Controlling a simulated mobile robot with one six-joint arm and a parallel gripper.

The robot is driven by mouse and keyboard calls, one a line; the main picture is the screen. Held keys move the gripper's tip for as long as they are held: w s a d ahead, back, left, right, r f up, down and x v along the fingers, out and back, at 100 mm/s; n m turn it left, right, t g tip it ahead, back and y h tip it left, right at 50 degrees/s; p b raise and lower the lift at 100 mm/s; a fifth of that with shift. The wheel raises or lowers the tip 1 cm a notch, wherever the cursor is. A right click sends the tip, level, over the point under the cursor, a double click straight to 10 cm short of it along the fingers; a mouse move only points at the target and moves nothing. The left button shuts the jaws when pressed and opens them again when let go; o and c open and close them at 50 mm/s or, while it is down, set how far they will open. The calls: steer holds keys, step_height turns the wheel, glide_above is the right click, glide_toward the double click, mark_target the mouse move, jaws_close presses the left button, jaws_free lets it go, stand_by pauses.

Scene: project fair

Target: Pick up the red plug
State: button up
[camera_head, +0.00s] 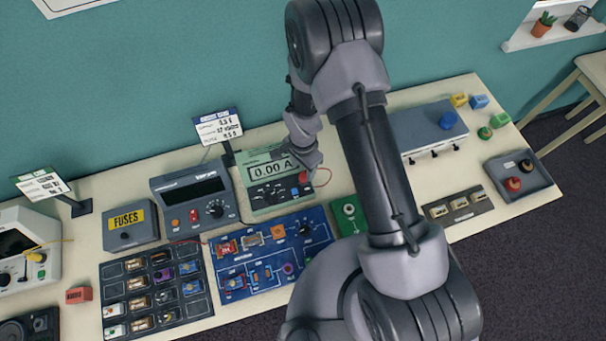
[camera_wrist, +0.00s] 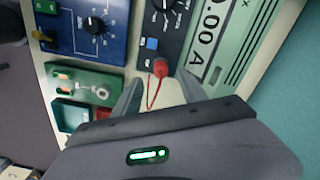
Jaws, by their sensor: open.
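The red plug (camera_wrist: 160,68) sits on the dark lower panel of the green meter, whose display reads 0.00 A (camera_wrist: 207,40). A thin red wire loops from the plug. My gripper (camera_wrist: 159,88) is open and empty, with one finger on each side of the wire. The plug lies just beyond the fingertips, roughly centred between them; I cannot tell the height gap. In the head view the red plug (camera_head: 303,177) shows at the right of the green meter (camera_head: 262,177), just below my gripper (camera_head: 306,163), whose fingers are hard to make out.
A blue circuit board (camera_head: 270,252) lies in front of the meter and a green module (camera_head: 348,213) to its right. A dark multimeter (camera_head: 196,196) stands to the left. A grey-blue box (camera_head: 425,128) is further right. Bare tabletop (camera_head: 330,155) shows beside the meter.

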mark_target(303, 174)
step_height(303, 174, down, 6)
steer(key=shift+w+f+p, duration=0.15)
steer(key=shift+p, duration=0.35)
steer(key=shift+c, duration=1)
jaws_close()
